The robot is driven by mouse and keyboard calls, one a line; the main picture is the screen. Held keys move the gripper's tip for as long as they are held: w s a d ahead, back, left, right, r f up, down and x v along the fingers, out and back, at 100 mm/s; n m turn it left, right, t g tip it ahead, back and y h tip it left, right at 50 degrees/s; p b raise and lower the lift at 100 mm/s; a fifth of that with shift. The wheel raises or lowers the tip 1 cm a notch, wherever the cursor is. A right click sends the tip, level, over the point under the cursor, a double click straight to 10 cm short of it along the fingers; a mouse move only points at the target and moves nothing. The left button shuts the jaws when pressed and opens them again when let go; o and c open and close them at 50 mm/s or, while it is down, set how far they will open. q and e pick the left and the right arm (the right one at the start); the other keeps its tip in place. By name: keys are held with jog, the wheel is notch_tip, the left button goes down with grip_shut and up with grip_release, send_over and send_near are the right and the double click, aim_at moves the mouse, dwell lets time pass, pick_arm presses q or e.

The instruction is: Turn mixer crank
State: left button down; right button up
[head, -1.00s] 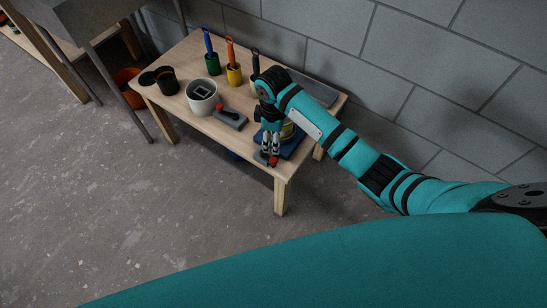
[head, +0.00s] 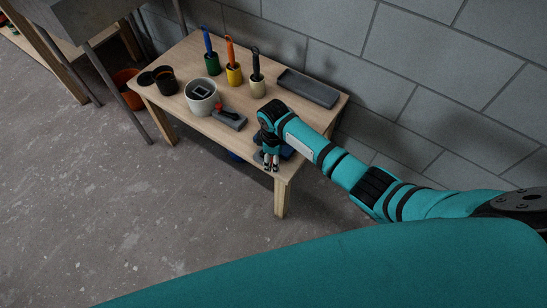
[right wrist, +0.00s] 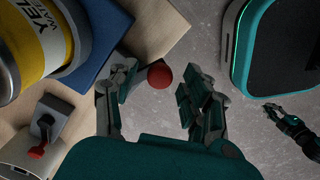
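The mixer is at the table's front right corner, mostly hidden by my right arm in the head view; a bit of its blue base (head: 287,152) shows. In the right wrist view the blue base (right wrist: 103,35) carries a can with a yellow label (right wrist: 45,35). The crank's red ball knob (right wrist: 160,75) appears between the fingers of my right gripper (right wrist: 157,78). The fingers are apart, and I see no clear contact. In the head view the right gripper (head: 271,166) points down and hides the knob. My left gripper (right wrist: 272,110) is small at the wrist view's right; its fingers are unclear.
On the wooden table (head: 205,125) stand a grey device with a red-knobbed lever (head: 229,117), a white pot (head: 201,97), a black cup (head: 164,80), several coloured cups with brushes (head: 233,73) and a grey tray (head: 308,87). A block wall is behind.

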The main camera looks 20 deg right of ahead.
grip_shut()
jog(key=shift+a, duration=0.1)
dwell(0.3)
